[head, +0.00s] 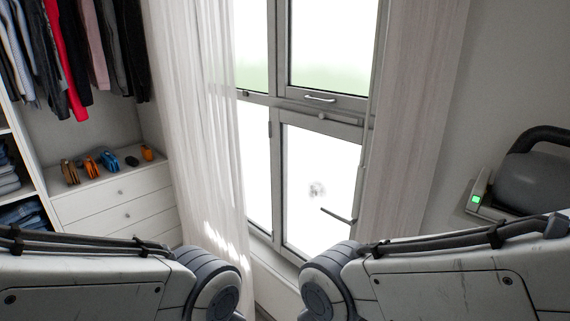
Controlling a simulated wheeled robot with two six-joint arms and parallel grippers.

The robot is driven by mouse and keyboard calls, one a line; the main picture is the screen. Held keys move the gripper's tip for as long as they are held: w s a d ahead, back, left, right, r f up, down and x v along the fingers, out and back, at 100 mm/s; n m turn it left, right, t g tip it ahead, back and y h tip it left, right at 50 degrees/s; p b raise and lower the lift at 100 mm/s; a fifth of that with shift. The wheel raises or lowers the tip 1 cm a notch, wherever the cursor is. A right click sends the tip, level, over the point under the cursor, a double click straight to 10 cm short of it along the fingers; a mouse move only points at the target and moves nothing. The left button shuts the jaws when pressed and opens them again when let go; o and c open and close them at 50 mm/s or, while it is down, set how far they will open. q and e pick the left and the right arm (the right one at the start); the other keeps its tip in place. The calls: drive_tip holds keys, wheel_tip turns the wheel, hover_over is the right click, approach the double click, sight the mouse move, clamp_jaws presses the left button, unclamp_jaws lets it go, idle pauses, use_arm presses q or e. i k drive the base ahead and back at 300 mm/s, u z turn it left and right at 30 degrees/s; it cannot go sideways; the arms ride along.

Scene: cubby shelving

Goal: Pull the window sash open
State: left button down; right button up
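A grey-framed window stands ahead in the head view. Its upper right sash (330,98) has a pale handle (319,98) on its bottom rail and appears shut. The lower right sash (315,170) is a bright pane in a grey frame, with a dark bar-like handle (338,215) at its lower right side. I cannot tell whether the lower sash is fully shut. Both my arms come in from the bottom corners, and their links flank the lower window. Neither gripper shows in the head view, so their fingers are hidden from me.
Sheer curtains hang on the left (190,120) and right (410,120) of the window. A white chest of drawers (115,190) with small objects on top stands left, below hanging clothes (75,50). A dark grey machine (535,180) with a green light is at right.

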sight(280, 119)
drive_tip(key=z, duration=0.05)
drive_tip(key=k, duration=0.55)
drive_tip(key=u, duration=0.85)
drive_tip(key=i, duration=1.4)
drive_tip(key=z, duration=0.7)
